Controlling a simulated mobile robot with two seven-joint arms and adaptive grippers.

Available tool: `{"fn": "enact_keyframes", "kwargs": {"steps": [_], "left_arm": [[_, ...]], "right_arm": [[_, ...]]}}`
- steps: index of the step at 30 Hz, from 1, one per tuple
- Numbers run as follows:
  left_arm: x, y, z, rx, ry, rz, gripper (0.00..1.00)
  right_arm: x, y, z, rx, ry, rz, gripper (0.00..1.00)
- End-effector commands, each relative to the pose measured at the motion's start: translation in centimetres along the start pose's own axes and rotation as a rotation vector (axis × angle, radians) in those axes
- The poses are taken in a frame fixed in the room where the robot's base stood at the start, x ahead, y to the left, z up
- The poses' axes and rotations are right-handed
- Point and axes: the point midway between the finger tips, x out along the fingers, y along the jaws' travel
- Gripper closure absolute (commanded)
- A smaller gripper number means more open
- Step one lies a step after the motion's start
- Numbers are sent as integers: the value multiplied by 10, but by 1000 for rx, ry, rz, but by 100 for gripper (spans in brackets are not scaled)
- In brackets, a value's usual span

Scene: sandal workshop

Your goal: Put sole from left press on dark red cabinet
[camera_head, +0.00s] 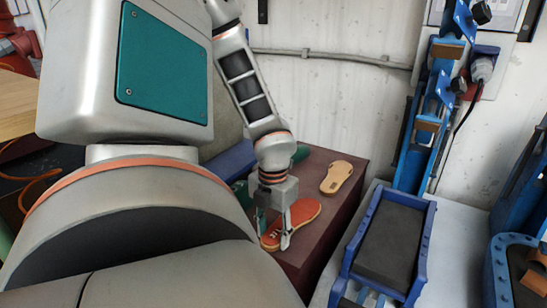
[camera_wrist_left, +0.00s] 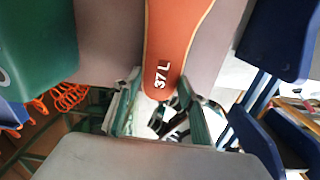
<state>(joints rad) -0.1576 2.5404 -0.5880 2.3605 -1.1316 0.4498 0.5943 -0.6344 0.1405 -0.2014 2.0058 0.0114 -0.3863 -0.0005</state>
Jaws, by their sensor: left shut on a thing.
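An orange-red sole (camera_head: 301,213) is held between the fingers of my left gripper (camera_head: 274,237). The dark red cabinet (camera_head: 336,206) is beneath and around it in the head view. The sole lies over the cabinet top near its front left part; I cannot tell whether it touches. In the left wrist view the sole (camera_wrist_left: 176,40) shows the mark "37 L" at its heel, between the fingers of the gripper (camera_wrist_left: 160,110). My right gripper is not in view.
A tan sole (camera_head: 337,177) lies on the cabinet top, farther back and to the right. A blue press tray (camera_head: 427,225) with a dark pad stands right of the cabinet. Blue press frames (camera_head: 411,155) rise behind it. A white wall (camera_head: 330,90) closes the back.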

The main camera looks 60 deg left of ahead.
Motion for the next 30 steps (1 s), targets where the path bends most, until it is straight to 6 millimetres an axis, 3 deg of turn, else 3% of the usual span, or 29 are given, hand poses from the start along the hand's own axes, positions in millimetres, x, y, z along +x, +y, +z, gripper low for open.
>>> {"fn": "enact_keyframes", "kwargs": {"steps": [7, 8, 10, 23, 30], "left_arm": [[2, 0, 0, 0, 0, 0, 78], [2, 0, 0, 0, -1, 0, 57], [1, 0, 0, 0, -1, 0, 40], [-1, 0, 0, 0, -1, 0, 40], [-23, 0, 1, 0, -5, -1, 40]], "right_arm": [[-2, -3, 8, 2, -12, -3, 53], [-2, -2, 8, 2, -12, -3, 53], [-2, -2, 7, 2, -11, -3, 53], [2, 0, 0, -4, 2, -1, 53], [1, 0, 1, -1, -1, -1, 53]]}}
